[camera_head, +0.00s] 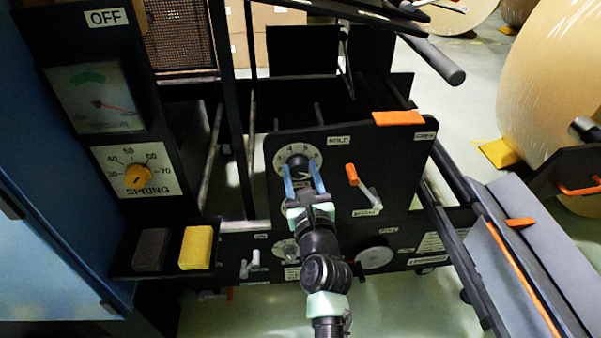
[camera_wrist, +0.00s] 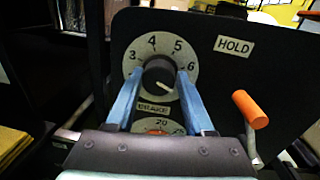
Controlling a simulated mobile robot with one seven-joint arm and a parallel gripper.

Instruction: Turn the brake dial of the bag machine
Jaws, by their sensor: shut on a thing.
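The brake dial (camera_wrist: 132,60) is a pale round scale on a black panel, with 3, 4, 5 and 6 readable and a BRAKE label (camera_wrist: 153,107) below. Its black knob (camera_wrist: 158,72) carries a white pointer mark aimed to the lower right, below the 6. In the head view the dial (camera_head: 283,157) sits at the panel's upper left. My gripper (camera_wrist: 160,77) has its blue fingers on both sides of the knob, shut on it. In the head view my gripper (camera_head: 301,177) reaches up to the dial from below and hides its lower part.
An orange-tipped lever (camera_wrist: 250,110) stands right of the dial, near the HOLD label (camera_wrist: 234,45); it also shows in the head view (camera_head: 352,174). A second dial (camera_wrist: 158,126) lies just below. A SPRING dial (camera_head: 138,175) and yellow block (camera_head: 196,247) are at left.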

